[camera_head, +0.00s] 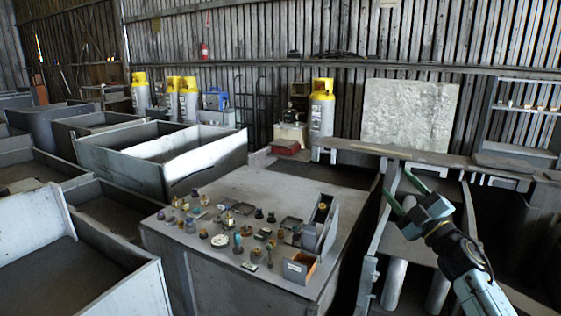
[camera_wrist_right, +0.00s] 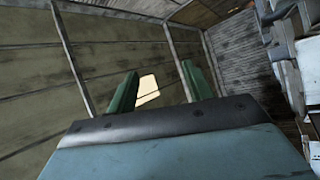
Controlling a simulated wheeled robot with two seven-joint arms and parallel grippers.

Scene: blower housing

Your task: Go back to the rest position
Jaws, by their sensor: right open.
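My right gripper (camera_head: 402,190) is at the right of the head view, raised in the air to the right of the grey work table (camera_head: 210,262). Its two green fingers are spread apart with nothing between them. In the right wrist view the two green fingers of the right gripper (camera_wrist_right: 158,88) also stand apart and empty, with a wall behind them. My left gripper does not show in either view.
Several small parts stand on the table near a grey bin (camera_head: 300,268) with an orange inside. Large grey crates (camera_head: 160,160) fill the left. Yellow-topped cylinders (camera_head: 321,110) stand at the back. A shelf frame (camera_head: 372,262) stands below the right gripper.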

